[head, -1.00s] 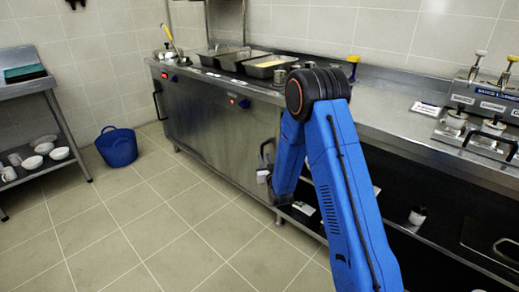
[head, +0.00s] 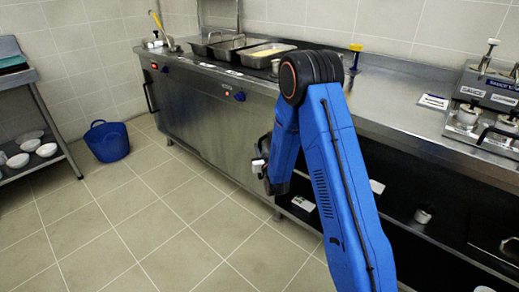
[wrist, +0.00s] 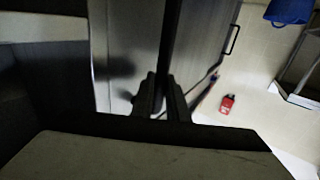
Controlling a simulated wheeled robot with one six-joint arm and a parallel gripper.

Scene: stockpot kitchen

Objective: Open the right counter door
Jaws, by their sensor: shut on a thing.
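The right counter door (head: 225,138) is a flat steel panel below the worktop, to the left of my arm in the head view. Its dark upright handle (wrist: 172,35) runs down between my fingers in the wrist view. My gripper (wrist: 161,92) is shut on that handle. In the head view my gripper (head: 262,168) is at the door's right side, partly hidden by my own arm, as is most of the handle. The door looks shut or nearly so; I cannot tell if it is slightly ajar.
The left counter door's handle (head: 149,97) is farther along the counter. A blue bucket (head: 107,142) and a rack (head: 50,120) stand at left. Open tiled floor (head: 165,225) lies before the counter. Open shelves (head: 400,200) lie right of the door.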

